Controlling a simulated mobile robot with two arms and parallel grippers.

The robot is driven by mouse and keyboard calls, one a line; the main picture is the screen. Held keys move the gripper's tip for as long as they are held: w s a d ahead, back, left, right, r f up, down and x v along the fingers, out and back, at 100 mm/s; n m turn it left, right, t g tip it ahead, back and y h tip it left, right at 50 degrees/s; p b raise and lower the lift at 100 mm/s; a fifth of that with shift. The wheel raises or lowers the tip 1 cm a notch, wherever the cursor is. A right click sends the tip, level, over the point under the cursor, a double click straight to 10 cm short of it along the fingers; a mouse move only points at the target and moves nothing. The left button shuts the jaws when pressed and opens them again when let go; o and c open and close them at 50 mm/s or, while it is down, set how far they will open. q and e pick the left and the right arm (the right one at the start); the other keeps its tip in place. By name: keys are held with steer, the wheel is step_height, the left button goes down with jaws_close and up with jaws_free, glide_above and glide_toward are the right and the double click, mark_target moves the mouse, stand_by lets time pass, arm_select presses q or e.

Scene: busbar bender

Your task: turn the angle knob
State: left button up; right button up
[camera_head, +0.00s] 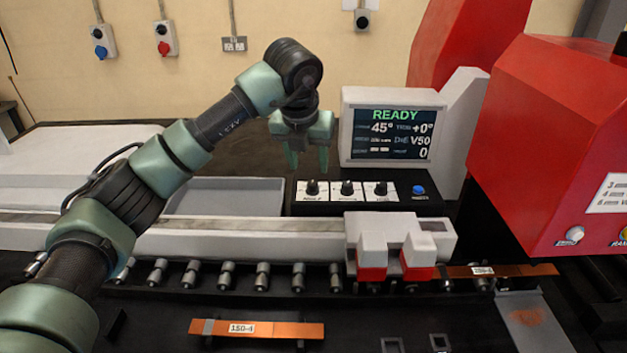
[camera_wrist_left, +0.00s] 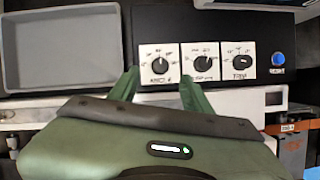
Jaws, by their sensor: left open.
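The angle knob (camera_head: 312,187) is the leftmost of three black knobs on white plates on the dark control panel. It also shows in the left wrist view (camera_wrist_left: 160,65), with its small label blurred. My left gripper (camera_head: 308,160) is open and points down just above this knob. In the left wrist view its green fingers (camera_wrist_left: 159,78) stand apart to either side of the knob's plate, with nothing between them held. I see no clear contact with the knob. The screen (camera_head: 394,134) reads READY, 45° and +0°. My right gripper is not in view.
Two more knobs (camera_head: 347,187) (camera_head: 381,188) sit close to the right, then a blue button (camera_head: 419,190). A grey tray (camera_head: 225,197) lies left of the panel. Red machine housing (camera_head: 560,140) stands at right. A copper bar (camera_head: 285,330) lies in front.

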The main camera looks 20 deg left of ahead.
mark_target(312, 183)
arm_select(q)
steer(key=shift+w+f, duration=0.15)
steer(key=shift+f, duration=0.25)
steer(key=p+x, duration=0.2)
steer(key=x, duration=0.4)
steer(key=shift+f, duration=0.25)
steer(key=shift+d, duration=0.1)
jaws_close()
